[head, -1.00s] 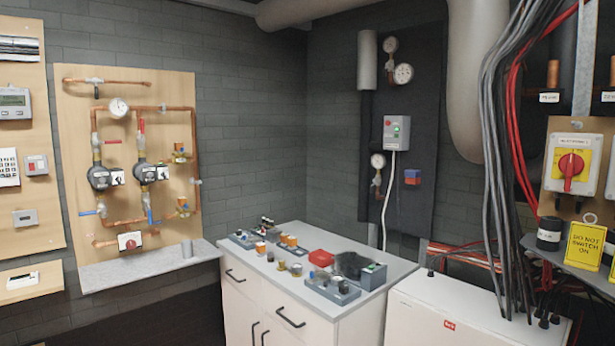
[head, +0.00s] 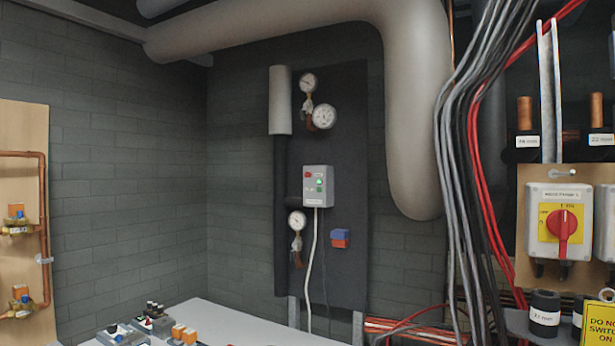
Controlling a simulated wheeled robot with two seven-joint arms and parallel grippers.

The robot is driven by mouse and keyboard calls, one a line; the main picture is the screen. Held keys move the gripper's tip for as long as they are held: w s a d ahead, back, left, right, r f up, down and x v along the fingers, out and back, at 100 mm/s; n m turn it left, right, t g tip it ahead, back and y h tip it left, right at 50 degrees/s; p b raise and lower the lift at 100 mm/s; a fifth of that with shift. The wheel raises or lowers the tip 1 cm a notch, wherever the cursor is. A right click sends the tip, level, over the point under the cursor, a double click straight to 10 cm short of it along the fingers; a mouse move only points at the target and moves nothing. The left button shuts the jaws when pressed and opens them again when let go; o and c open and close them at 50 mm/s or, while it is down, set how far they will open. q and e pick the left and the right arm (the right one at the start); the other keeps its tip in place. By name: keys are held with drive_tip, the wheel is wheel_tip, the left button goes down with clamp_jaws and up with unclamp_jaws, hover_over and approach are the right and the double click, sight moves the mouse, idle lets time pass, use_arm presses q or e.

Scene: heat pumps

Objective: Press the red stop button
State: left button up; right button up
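A grey control box (head: 318,186) is mounted on the dark panel on the back wall, with a white cable running down from it. A small red button (head: 307,175) is at its upper left. A green lit button (head: 320,183) is on its right side, with another small green spot above it. A label at the box's lower edge is too small to read. Neither of my grippers shows in the head view.
Pressure gauges (head: 323,116) and a red-blue block (head: 340,238) share the panel (head: 350,150). A white worktop (head: 215,318) with small parts stands below. Hanging cables (head: 462,150) and a yellow-red rotary switch (head: 562,226) are at the right.

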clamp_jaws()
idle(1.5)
